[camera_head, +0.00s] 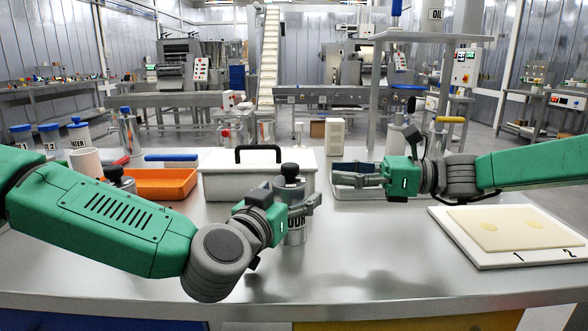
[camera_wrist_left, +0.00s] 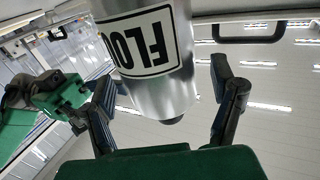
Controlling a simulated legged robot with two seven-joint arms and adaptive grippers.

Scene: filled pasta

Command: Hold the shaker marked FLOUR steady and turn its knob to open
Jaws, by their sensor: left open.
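The FLOUR shaker (camera_head: 296,236) is a metal cylinder with a black knob (camera_head: 290,170) on top, standing upright on the table. My left gripper (camera_head: 304,203) is open at the shaker's body and partly hides its label. In the left wrist view the shaker (camera_wrist_left: 148,45) appears upside down between the two spread fingers (camera_wrist_left: 165,85), with a gap visible on the right finger's side. Contact on the other side is unclear. My right gripper (camera_head: 340,180) points left, to the right of the shaker and apart from the knob. Its finger opening is unclear.
A white box (camera_head: 232,184) with a black handle stands behind the shaker. An orange tray (camera_head: 165,190) is to the left, a metal tray (camera_head: 345,193) to the right. A white board (camera_head: 480,258) bears a pasta sheet (camera_head: 490,238). The table front (camera_head: 370,270) is clear.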

